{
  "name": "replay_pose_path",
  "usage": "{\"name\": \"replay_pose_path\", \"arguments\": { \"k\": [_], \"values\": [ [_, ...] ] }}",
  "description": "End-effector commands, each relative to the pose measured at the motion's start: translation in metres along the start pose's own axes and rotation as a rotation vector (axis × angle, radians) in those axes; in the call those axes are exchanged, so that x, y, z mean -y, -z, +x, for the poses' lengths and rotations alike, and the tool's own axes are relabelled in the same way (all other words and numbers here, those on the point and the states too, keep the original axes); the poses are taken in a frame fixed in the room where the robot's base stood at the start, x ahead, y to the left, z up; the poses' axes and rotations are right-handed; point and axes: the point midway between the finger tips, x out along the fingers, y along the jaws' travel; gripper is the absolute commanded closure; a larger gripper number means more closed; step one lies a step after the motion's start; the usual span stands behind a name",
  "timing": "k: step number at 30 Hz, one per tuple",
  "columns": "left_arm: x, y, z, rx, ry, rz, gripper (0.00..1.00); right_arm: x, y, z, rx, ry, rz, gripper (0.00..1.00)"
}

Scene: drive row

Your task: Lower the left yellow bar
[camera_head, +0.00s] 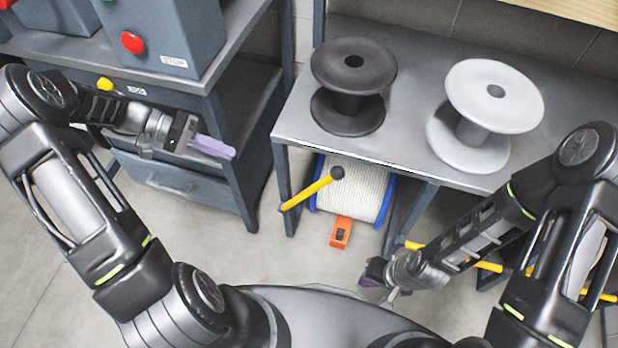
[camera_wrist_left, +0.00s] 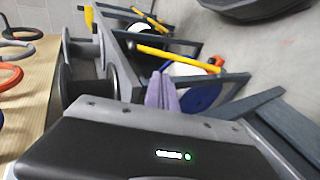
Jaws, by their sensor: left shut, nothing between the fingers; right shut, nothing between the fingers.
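The left yellow bar (camera_head: 308,193) sticks out below the front of the grey bench, beside a white rope spool with blue flanges (camera_head: 355,190). It slants in the picture, with a dark knob at its upper right end. It also shows in the left wrist view (camera_wrist_left: 180,60), beyond my purple fingertips. My left gripper (camera_head: 212,147) is shut and empty in front of the left cabinet, well to the left of the bar and apart from it. My right gripper (camera_head: 372,273) is shut and empty, low and to the right of the bar.
A black spool (camera_head: 350,108) and a light grey spool (camera_head: 470,150) stand on the bench. An orange block (camera_head: 341,232) is below the rope spool. Another yellow bar (camera_head: 487,265) is partly behind my right arm. The left cabinet has a drawer (camera_head: 170,180). Floor between cabinet and bench is clear.

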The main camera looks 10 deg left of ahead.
Motion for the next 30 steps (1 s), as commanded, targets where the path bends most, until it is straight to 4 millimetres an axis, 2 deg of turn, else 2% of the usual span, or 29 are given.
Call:
{"name": "replay_pose_path", "arguments": {
  "k": [1, 4, 16, 23, 27, 30],
  "values": [
    [-0.004, 0.002, -0.012, -0.014, -0.019, 0.022, 1.00, -0.001, 0.000, 0.001, 0.000, 0.000, 0.000, 1.00],
    [-0.010, 0.003, -0.022, -0.024, -0.042, 0.046, 1.00, -0.001, 0.000, 0.001, 0.000, 0.000, 0.000, 1.00],
    [-0.011, 0.002, -0.019, -0.018, -0.045, 0.047, 1.00, -0.001, 0.000, 0.003, 0.000, 0.000, 0.000, 1.00],
    [-0.009, 0.002, -0.003, -0.014, -0.044, 0.046, 1.00, -0.007, 0.000, 0.017, 0.000, 0.000, 0.001, 1.00],
    [-0.008, 0.002, 0.012, -0.016, -0.044, 0.049, 1.00, -0.013, 0.000, 0.032, 0.000, 0.000, 0.002, 1.00],
    [-0.012, 0.002, 0.033, -0.015, -0.047, 0.046, 1.00, -0.013, 0.000, 0.033, 0.000, 0.000, 0.003, 1.00]
  ]
}}
